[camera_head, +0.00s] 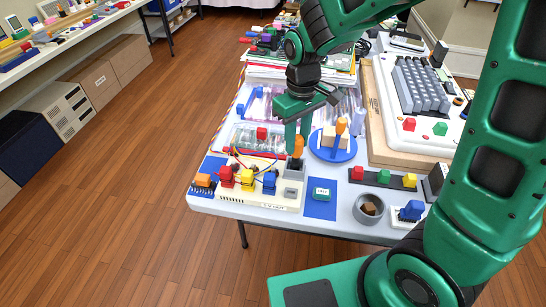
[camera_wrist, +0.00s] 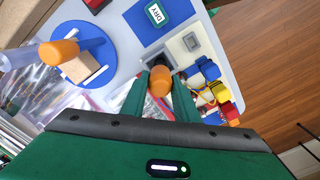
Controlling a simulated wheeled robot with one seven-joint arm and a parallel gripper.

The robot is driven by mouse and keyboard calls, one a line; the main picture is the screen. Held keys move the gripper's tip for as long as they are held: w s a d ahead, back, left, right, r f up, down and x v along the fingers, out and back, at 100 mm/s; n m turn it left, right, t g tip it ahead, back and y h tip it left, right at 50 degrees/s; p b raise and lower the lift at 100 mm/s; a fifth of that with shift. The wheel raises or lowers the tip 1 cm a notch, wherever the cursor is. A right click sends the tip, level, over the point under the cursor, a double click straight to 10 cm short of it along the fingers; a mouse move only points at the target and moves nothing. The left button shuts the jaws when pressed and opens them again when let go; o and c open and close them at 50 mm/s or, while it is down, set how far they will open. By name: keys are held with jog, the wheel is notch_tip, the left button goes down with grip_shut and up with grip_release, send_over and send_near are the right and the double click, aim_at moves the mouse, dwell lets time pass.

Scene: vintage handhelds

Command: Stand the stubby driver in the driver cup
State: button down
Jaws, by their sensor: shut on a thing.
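The stubby driver has a rounded orange handle (camera_head: 298,147), upright between the fingers of my gripper (camera_head: 295,135). In the wrist view the orange handle (camera_wrist: 160,81) sits between the two green fingertips (camera_wrist: 160,88). A small grey square cup (camera_head: 294,169), which looks like the driver cup, stands on the beige station directly below the handle. In the wrist view its dark opening (camera_wrist: 157,61) shows just beyond the handle. The driver's lower end is hidden, so I cannot tell how deep it reaches into the cup.
Red, yellow and blue connectors (camera_head: 247,180) with wires stand left of the cup. A blue round stand (camera_head: 330,151) with a wooden block and another orange-topped piece is close on the right. A blue mat (camera_head: 320,208) with a green label and a round grey bowl (camera_head: 370,208) lie in front right.

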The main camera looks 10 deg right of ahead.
jog(key=shift+f, duration=0.2)
jog(key=c, duration=1.3)
grip_release()
notch_tip(320, 180, up, 11)
jog(key=shift+f, duration=0.2)
jog(key=s+d+m, duration=0.3)
jog(key=s+d, duration=0.1)
jog(key=d, duration=0.3)
jog(key=s+d+m, duration=0.2)
jog(key=s+d, duration=0.2)
jog(key=d, duration=0.4)
jog(key=s+d+f+m, duration=0.2)
jog(key=s+d+m, duration=0.4)
jog(key=s, duration=0.8)
jog(key=d, duration=0.2)
jog(key=shift+d+f+m, duration=0.3)
jog(key=shift+d+f, duration=0.05)
